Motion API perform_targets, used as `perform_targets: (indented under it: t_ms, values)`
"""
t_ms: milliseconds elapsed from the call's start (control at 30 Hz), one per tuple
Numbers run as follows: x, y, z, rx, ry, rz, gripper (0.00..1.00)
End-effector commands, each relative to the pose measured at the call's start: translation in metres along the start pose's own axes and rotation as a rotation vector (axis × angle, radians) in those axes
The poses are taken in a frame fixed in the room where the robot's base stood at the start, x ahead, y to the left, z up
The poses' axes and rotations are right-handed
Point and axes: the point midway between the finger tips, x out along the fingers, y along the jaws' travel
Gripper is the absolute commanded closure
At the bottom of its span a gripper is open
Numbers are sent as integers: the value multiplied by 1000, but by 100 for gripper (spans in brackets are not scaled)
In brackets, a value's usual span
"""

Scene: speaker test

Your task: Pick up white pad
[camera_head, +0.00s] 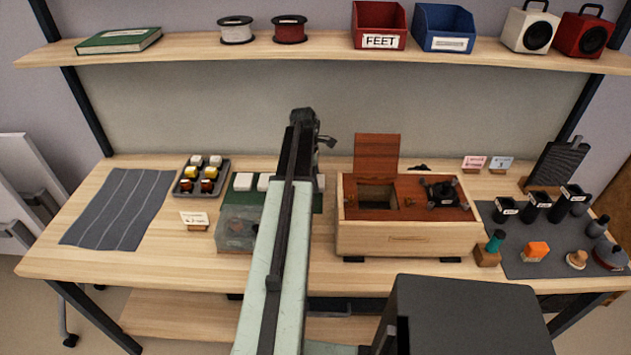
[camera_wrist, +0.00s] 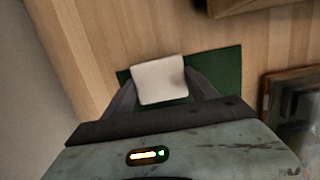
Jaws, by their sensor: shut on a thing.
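A white pad (camera_wrist: 158,78) lies between the two dark fingers of my gripper (camera_wrist: 161,88) in the wrist view. My gripper is shut on it, over or on the green mat (camera_wrist: 227,66); I cannot tell whether the pad is clear of the mat. In the head view white pads (camera_head: 243,181) show on the green mat (camera_head: 270,198) left of my arm, and a bit of white shows just right of it. My arm hides the middle of the mat and the fingertips there.
A clear-lidded box (camera_head: 236,228) stands in front of the mat. A wooden speaker box (camera_head: 408,238) with a raised flap is to the right. A grey tray of small parts (camera_head: 201,178) and a grey cloth (camera_head: 118,208) are left. The front left bench is clear.

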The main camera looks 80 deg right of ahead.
Motion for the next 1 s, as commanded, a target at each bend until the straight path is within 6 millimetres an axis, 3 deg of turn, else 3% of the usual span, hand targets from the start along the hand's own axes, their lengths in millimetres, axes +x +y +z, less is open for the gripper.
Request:
perform_targets:
  t_ms: [167, 500, 600, 1000]
  values:
    - [-16, 0, 3, 0, 0, 0, 70]
    - [-86, 0, 14, 1, 0, 0, 70]
    - [-98, 0, 15, 1, 0, 0, 70]
    - [-98, 0, 16, 1, 0, 0, 70]
